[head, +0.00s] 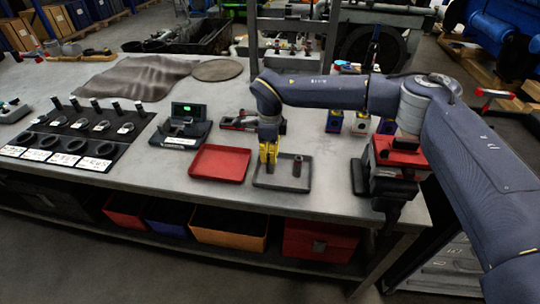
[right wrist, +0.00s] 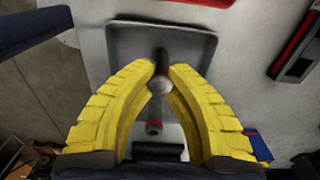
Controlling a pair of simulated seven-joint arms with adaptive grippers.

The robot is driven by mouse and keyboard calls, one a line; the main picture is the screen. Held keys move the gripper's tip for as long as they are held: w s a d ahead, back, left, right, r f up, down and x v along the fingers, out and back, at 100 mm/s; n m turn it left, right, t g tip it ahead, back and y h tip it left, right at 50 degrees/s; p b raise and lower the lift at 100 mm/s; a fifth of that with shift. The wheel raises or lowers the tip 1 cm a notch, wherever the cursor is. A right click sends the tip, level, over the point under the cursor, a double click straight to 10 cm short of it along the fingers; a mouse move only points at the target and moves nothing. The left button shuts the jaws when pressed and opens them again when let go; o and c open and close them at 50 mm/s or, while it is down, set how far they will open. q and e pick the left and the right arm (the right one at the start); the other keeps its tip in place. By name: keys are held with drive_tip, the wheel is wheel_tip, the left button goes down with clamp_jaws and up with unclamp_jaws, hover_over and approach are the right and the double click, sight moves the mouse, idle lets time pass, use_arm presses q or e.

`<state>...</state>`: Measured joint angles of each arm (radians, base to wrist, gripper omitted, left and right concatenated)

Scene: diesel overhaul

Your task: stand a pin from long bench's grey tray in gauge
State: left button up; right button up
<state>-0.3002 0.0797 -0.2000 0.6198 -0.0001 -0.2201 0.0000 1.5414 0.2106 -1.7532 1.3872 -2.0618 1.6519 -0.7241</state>
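The grey tray (head: 262,184) lies near the front edge of the long bench; it fills the upper middle of the right wrist view (right wrist: 120,40). A dark pin (head: 297,166) stands upright in it, right of my right gripper (head: 268,160). In the right wrist view my yellow fingertips (right wrist: 161,68) close on both sides of a pin with a pale round end (right wrist: 160,84). A second brownish pin (right wrist: 153,128) shows between the fingers. The gauge (head: 187,125), a dark unit with a lit green display, stands to the left, behind the red tray. My left gripper is out of view.
The red tray (head: 219,163) is empty, left of the grey tray. A black rack (head: 75,140) with rings and pegs is at far left. A red-and-black tool (head: 238,123) lies behind. A red vise (head: 395,155) stands right. Small coloured blocks (head: 360,123) stand behind my right arm.

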drive_tip(key=shift+r, duration=0.25)
clamp_jaws()
drive_tip(key=shift+r, duration=2.5)
